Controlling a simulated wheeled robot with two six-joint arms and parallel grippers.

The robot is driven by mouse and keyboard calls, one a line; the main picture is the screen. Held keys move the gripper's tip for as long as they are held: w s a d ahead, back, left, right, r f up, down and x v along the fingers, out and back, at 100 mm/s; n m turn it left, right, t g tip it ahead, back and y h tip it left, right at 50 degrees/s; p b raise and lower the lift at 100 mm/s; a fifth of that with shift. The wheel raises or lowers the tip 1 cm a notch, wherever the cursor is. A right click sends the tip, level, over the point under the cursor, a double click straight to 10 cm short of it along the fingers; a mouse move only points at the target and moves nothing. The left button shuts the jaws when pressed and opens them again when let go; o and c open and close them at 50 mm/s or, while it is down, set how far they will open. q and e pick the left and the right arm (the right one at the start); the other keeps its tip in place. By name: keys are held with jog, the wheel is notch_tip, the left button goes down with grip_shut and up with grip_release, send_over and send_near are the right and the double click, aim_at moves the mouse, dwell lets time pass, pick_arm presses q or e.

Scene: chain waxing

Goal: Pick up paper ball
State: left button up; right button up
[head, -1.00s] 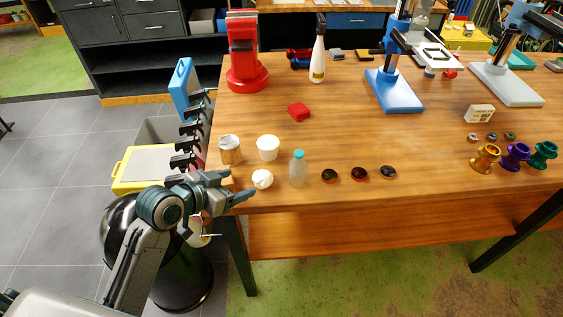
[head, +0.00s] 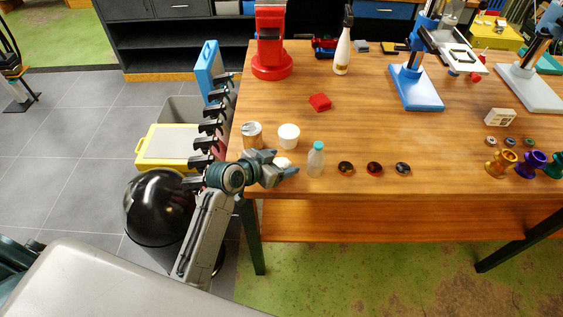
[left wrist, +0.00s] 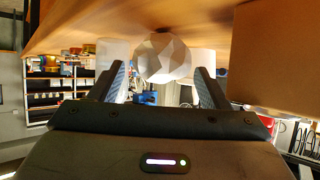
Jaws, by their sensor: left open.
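The crumpled white paper ball (head: 283,162) lies on the wooden table near its front left edge, partly hidden by my left gripper (head: 282,167). In the left wrist view the faceted ball (left wrist: 162,57) sits centred between the tips of the two open fingers of my left gripper (left wrist: 163,82). A gap shows between the ball and each finger, so the jaws are not closed on it. My right gripper is not in view.
A tin can (head: 252,135) and a white cup (head: 289,136) stand just behind the ball. A clear bottle with a teal cap (head: 315,160) stands close on its right. Several small dark discs (head: 374,168) follow further right. The table's front edge (head: 330,196) is near.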

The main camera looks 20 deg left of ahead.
pick_arm(q)
jog(key=shift+w+d+f, duration=0.15)
jog(key=shift+w+f, duration=0.1)
jog(key=shift+w, duration=0.05)
jog(key=shift+s, duration=0.1)
jog(key=c, duration=1)
jog(key=shift+c, duration=0.2)
jog(key=shift+r, duration=0.15)
